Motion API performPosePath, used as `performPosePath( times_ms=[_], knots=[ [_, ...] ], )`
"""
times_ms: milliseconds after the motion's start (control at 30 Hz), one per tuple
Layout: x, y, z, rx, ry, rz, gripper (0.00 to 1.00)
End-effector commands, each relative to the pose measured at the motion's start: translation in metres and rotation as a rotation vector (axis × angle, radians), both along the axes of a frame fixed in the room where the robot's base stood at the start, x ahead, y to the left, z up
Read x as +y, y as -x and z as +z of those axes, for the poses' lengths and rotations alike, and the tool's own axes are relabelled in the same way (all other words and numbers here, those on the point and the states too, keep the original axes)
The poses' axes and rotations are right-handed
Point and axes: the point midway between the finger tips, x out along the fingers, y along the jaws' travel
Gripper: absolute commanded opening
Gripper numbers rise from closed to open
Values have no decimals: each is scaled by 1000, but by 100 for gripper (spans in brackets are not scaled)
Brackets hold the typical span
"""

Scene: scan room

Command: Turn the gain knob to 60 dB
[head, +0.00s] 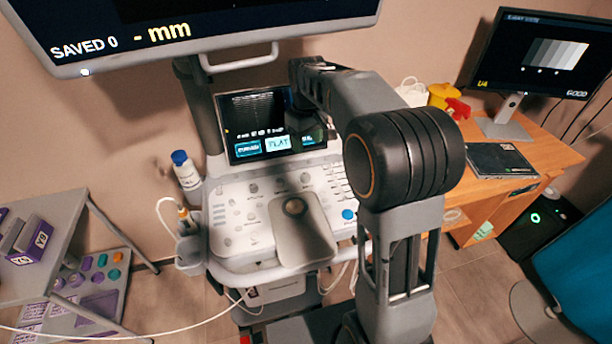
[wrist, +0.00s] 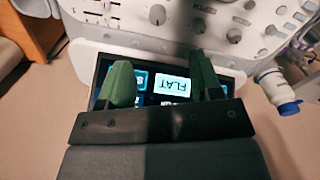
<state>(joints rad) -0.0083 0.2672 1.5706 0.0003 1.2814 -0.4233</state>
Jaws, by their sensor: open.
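The ultrasound console's control panel (head: 235,215) shows in the head view below a small touchscreen (head: 262,150). Several small knobs sit on it; their labels are too small to read, so I cannot tell which is the gain knob. In the wrist view the panel (wrist: 215,22) is at the top, with a knob (wrist: 157,14) near the centre and another knob (wrist: 234,36) to the right. My gripper (wrist: 162,82) has two green fingers spread apart with nothing between them. It is over the touchscreen, whose FLAT button (wrist: 172,86) shows between the fingers.
A large monitor (head: 200,30) hangs above the panel, reading "SAVED 0" and "- mm". A blue-capped bottle (head: 187,170) stands left of the touchscreen. A wooden desk (head: 540,150) with another monitor (head: 540,55) is at right. A grey table (head: 35,240) is at left.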

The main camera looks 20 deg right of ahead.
Motion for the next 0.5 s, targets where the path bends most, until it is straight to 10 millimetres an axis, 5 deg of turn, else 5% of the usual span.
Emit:
performPosePath(
  times_ms=[267,500],
  knots=[
    [-3,-16,-28,27,1,30,59],
    [-3,-16,-74,27,1,28,59]
  ],
)
